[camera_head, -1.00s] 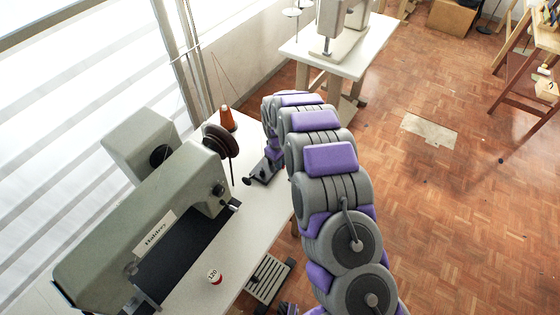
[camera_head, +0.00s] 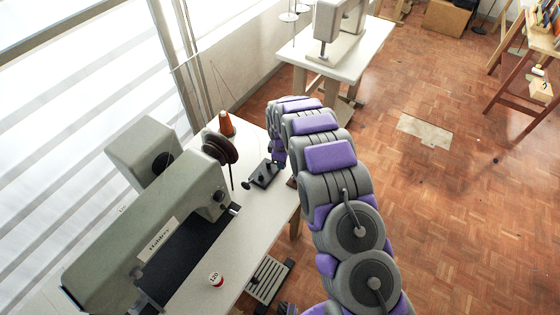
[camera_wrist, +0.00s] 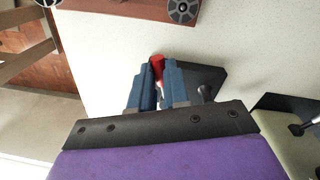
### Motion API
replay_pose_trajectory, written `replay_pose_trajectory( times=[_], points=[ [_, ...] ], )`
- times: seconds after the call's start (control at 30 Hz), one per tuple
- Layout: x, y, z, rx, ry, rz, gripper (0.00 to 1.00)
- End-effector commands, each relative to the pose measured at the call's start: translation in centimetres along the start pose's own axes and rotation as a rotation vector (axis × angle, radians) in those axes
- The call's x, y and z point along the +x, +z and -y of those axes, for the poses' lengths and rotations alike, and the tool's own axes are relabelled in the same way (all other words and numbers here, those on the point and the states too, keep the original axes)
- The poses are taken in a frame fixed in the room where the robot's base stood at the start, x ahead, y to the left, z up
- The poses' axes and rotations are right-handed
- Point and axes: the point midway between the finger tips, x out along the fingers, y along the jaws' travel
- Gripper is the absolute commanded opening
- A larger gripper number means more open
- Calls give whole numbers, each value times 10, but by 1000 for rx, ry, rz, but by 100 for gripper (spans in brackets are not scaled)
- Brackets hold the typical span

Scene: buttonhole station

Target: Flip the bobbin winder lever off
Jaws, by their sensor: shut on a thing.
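The bobbin winder (camera_head: 262,175) is a small black device on the white table, right of the sewing machine. In the wrist view its dark base (camera_wrist: 207,78) shows partly behind my fingers. A red piece (camera_wrist: 157,64), apparently the winder lever's tip, sits between the two blue fingers of my gripper (camera_wrist: 160,78). The fingers are shut on it. In the head view my gripper (camera_head: 278,158) is just beyond the winder, and its fingertips and the lever are hard to make out.
A brown block with round dials (camera_wrist: 155,8) is near the table edge.

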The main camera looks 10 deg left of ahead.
Motion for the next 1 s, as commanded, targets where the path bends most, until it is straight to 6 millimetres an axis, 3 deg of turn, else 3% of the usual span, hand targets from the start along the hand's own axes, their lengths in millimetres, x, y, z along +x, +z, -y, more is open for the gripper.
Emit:
replay_pose_trajectory(
  times=[0.4, 0.97, 1.0],
  points=[
    [-2, -1, -13, -196, 5, -14, 0],
    [-1, -2, -15, -227, 6, -16, 0],
    [-1, -2, -15, -227, 6, -16, 19]
  ],
)
